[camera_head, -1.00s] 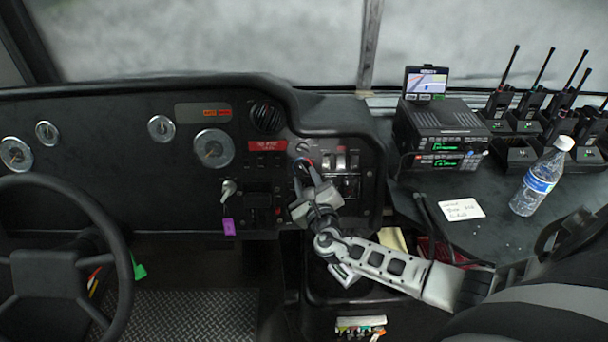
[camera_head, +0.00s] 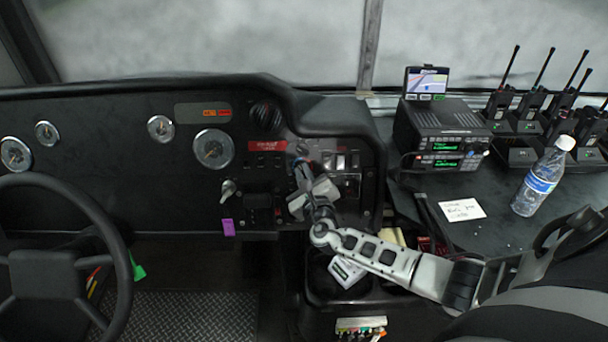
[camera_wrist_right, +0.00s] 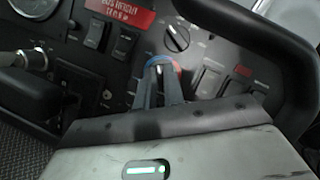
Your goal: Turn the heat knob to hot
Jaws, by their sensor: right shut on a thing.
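The heat knob (camera_wrist_right: 161,62), with a blue and red arc around it, is on the dark dash panel in the right wrist view. The blue lies at the left of the arc and the red at the right. My right gripper (camera_wrist_right: 162,76) reaches to it with two close fingers and is shut on it. The fingers hide most of the knob, so its pointer cannot be read. In the head view my right gripper (camera_head: 302,172) meets the panel in the middle of the dash, and the knob is mostly covered. My left gripper is not in view.
Another black knob (camera_wrist_right: 177,38) sits just above, with rocker switches (camera_wrist_right: 210,80) to the right. A key switch (camera_head: 228,190) with a purple tag is left. The steering wheel (camera_head: 122,270) stands far left. A radio (camera_head: 440,135) and water bottle (camera_head: 541,180) stand right.

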